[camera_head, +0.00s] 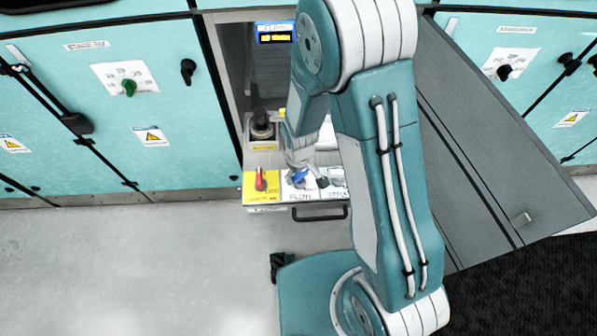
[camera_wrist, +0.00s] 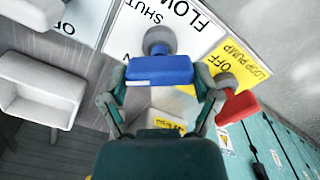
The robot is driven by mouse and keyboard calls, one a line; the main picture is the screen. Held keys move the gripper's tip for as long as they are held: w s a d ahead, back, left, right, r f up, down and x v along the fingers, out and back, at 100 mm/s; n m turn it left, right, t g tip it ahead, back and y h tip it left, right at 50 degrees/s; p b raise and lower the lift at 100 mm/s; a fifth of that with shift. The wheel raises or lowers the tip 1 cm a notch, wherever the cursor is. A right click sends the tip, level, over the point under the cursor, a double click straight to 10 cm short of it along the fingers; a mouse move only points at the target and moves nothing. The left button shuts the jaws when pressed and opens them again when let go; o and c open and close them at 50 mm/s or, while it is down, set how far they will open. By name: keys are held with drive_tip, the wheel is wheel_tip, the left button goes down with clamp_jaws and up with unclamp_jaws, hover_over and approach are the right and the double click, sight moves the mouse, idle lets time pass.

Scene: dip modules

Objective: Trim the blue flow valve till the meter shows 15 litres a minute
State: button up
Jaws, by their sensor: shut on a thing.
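The blue flow valve handle (camera_wrist: 160,70) sits between the two fingers of my gripper (camera_wrist: 160,84) in the wrist view, and my gripper is shut on it. Its round grey stem (camera_wrist: 158,42) shows beyond, on a white plate (camera_wrist: 185,15) marked FLOW and SHUT. In the head view the blue handle (camera_head: 299,176) is partly hidden by my gripper (camera_head: 302,172) above the FLOW plate. The flow meter (camera_head: 275,34) is at the back of the open cabinet, with yellow characters on a dark display; they are too small to read.
A red handle (camera_head: 260,180) on a yellow LOOP PUMP plate stands close left of the valve; in the wrist view the red handle (camera_wrist: 238,107) is beside my right finger. A dark knob (camera_head: 262,125) stands behind. An open grey door (camera_head: 490,150) is at right.

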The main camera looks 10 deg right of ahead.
drive_tip(key=shift+s+d+f+m, duration=0.1)
drive_tip(key=shift+m, duration=0.6)
drive_tip(key=o, duration=1)
drive_tip(key=shift+c, duration=0.2)
drive_tip(key=shift+d, duration=0.1)
drive_tip(key=shift+r, duration=0.35)
wheel_tip(320, 180, up, 11)
drive_tip(key=shift+r, duration=0.15)
